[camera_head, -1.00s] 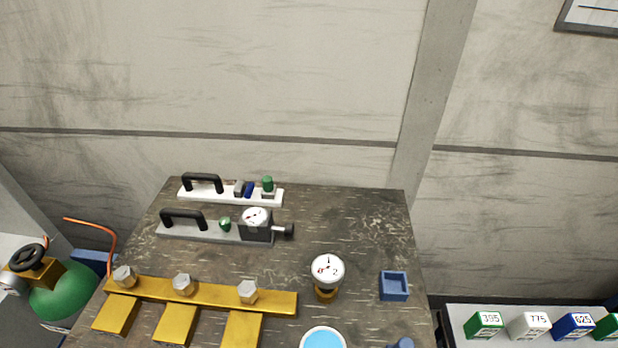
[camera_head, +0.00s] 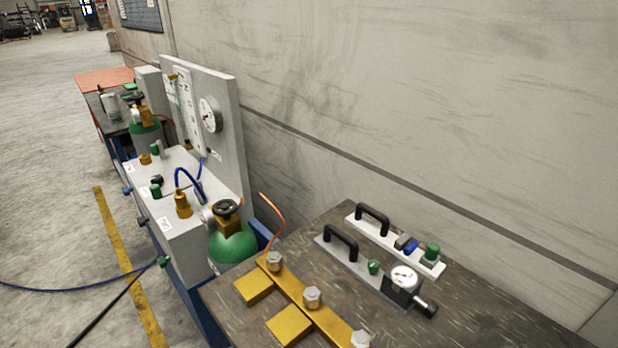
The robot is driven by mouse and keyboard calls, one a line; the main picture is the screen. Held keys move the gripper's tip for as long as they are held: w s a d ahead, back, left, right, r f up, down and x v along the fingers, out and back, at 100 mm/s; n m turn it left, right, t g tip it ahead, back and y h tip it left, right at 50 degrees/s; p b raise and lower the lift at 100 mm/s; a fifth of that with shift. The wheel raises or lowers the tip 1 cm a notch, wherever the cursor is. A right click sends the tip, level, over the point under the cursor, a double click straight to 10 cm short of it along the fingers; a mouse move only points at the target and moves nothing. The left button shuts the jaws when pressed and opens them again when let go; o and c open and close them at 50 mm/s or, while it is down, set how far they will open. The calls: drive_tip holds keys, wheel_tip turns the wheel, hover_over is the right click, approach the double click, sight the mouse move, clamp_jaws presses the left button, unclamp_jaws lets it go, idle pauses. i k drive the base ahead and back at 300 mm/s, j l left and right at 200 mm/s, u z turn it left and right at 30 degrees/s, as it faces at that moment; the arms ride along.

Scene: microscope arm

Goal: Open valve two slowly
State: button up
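My gripper is not in view. A white bench box (camera_head: 178,225) stands at the left, with small labels too small to read. Along its front edge sit a blue knob (camera_head: 127,190), a dark knob (camera_head: 142,221) and a green knob (camera_head: 163,261). On its top are a brass fitting (camera_head: 183,204) and a green-capped fitting (camera_head: 156,190). A green cylinder (camera_head: 233,250) with a black handwheel (camera_head: 226,208) stands at its near end. I cannot tell which of these is valve two. A round gauge (camera_head: 209,115) is on the upright panel (camera_head: 228,150).
A dark worktable (camera_head: 460,318) at lower right bears a brass manifold (camera_head: 290,290), a grey gauge plate (camera_head: 345,262) and a white handled plate (camera_head: 392,243). A wall (camera_head: 430,100) runs behind. Hoses (camera_head: 60,290) lie on the open floor (camera_head: 60,200) at left.

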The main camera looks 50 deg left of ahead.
sight(224, 205)
drive_tip(key=u, duration=1.7)
